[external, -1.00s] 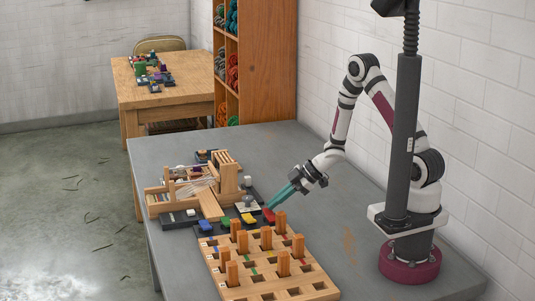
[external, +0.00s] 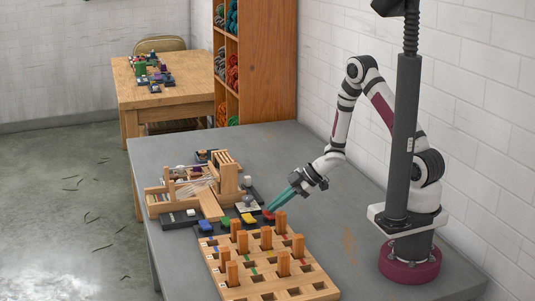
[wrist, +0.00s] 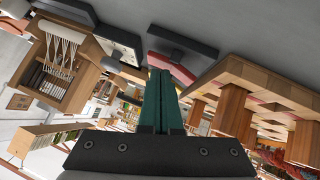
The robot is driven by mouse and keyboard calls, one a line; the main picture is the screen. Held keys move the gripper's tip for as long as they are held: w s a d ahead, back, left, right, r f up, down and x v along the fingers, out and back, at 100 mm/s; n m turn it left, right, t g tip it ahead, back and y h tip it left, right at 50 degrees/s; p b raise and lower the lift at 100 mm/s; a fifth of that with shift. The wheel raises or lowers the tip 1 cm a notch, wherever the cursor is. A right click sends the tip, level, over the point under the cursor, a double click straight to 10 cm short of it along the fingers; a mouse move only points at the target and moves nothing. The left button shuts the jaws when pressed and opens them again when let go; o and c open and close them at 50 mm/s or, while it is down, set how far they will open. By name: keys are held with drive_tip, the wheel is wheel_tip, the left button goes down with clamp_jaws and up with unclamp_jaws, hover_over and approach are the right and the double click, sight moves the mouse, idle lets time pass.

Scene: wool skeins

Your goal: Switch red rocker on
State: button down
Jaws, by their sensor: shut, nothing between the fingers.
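The red rocker (external: 268,215) sits at the right end of a row of coloured rockers on the grey table. My gripper (external: 268,209) reaches down from the right, its teal fingers together, with the tips at the red rocker. In the wrist view the shut fingers (wrist: 158,72) overlap the red rocker (wrist: 176,72), which lies on a dark base. The fingertips look touching or very close to it; contact is hard to tell. The fingers hide part of the rocker, and its tilt is not clear.
Yellow (external: 249,219), green (external: 225,223) and blue (external: 205,226) rockers stand to the left. A wooden pegboard (external: 265,275) with upright pegs is close in front. A wooden loom (external: 195,187) stands behind left. The table (external: 350,220) is clear to the right.

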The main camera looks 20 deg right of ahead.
drive_tip(key=shift+s+r, duration=0.1)
drive_tip(key=shift+s, duration=0.25)
drive_tip(key=shift+r, duration=0.3)
wheel_tip(320, 180, up, 3)
drive_tip(key=shift+r, duration=0.1)
drive_tip(key=w+v, duration=0.2)
drive_tip(key=v, duration=0.8)
drive_tip(key=shift+r, duration=0.3)
drive_tip(key=shift+w, duration=0.1)
